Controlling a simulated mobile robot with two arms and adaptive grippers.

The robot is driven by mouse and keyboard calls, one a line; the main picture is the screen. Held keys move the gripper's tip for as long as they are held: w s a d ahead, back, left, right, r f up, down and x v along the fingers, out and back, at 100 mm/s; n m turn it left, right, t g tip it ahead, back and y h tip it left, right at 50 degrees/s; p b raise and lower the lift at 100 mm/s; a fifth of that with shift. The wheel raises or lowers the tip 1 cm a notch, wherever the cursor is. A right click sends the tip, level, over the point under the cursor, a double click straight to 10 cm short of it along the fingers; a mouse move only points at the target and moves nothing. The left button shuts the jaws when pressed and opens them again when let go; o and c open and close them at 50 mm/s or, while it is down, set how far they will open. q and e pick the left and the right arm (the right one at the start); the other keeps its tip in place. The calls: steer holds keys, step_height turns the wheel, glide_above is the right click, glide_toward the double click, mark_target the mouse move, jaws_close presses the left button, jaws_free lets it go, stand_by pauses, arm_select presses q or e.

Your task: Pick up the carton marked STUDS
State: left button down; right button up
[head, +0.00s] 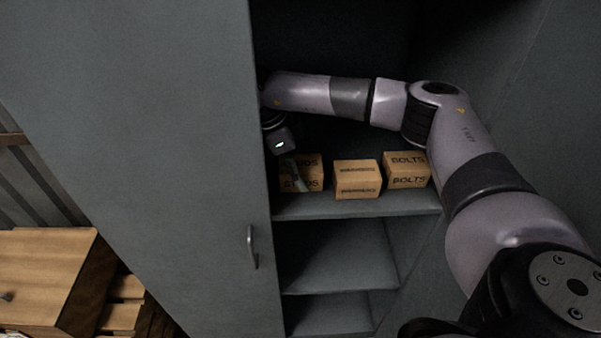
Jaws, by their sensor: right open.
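The carton marked STUDS (314,177) is a small brown box on the cabinet's upper visible shelf, leftmost in a row of cartons. Its lettering is partly covered by my right gripper (295,180). My right arm reaches into the cabinet from the right and bends down at its far end, so the gripper points down at the carton. The gripper is open. One finger shows in front of the carton's lettering; the other is hard to make out. I cannot tell whether the finger touches the carton. My left gripper is not in view.
A middle carton (357,179) with small, unclear lettering and a carton marked BOLTS (408,170) stand to the right on the shelf (350,207). The grey cabinet door (150,120) with a handle (252,247) is close on the left. Lower shelves look empty. A wooden crate (45,275) stands lower left.

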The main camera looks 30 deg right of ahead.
steer(key=c, duration=1.7)
